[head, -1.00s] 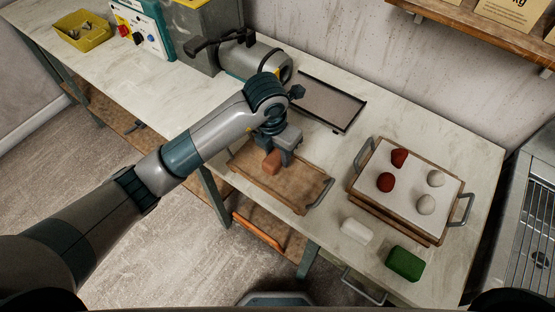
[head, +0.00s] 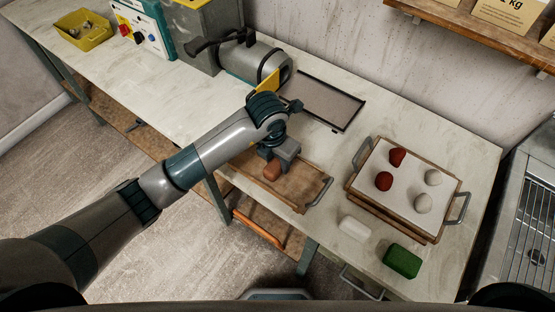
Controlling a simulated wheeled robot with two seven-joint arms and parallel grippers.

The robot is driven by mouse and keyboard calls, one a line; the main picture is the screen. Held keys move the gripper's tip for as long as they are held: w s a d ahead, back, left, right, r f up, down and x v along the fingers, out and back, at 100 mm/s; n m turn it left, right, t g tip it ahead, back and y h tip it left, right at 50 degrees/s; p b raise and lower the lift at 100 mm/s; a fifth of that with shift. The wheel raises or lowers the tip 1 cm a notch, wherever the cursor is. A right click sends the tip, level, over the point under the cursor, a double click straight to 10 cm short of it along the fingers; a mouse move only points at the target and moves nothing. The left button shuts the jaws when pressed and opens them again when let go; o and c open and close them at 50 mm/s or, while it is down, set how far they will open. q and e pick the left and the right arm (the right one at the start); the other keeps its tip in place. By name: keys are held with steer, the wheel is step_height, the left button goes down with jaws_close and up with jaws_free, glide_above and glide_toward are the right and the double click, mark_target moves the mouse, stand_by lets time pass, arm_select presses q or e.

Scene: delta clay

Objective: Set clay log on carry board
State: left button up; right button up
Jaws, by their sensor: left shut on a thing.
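The carry board (head: 299,195) is a brown wooden board with a grey metal handle at its right end, on the front part of the worktop. My left gripper (head: 275,162) is over the board's left half, shut on an orange-brown clay log (head: 272,171). The log is at or just above the board's surface; I cannot tell whether it touches. The gripper and my left arm hide the log's far part and the board's left end. My right gripper is out of view.
A second handled board (head: 400,205) at right carries a white sheet with two red and two pale lumps. A white block (head: 354,228) and green block (head: 402,261) lie near the front edge. A flat dark-rimmed tray (head: 322,102) and grey machine (head: 250,60) stand behind.

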mark_target(274, 165)
arm_select(q)
steer(key=o, duration=1.3)
steer(key=shift+r, duration=0.15)
steer(key=shift+r, duration=0.25)
steer(key=shift+s+a+r+b, duration=0.25)
steer(key=shift+r+b, duration=0.15)
steer(key=shift+r, duration=1.5)
steer(key=shift+s+a+r+b, duration=0.15)
steer(key=shift+r+b, duration=0.25)
steer(key=shift+r, duration=1.45)
steer(key=shift+s+a+r+b, duration=0.15)
steer(key=shift+s+r+b, duration=0.2)
steer(key=shift+r, duration=1.55)
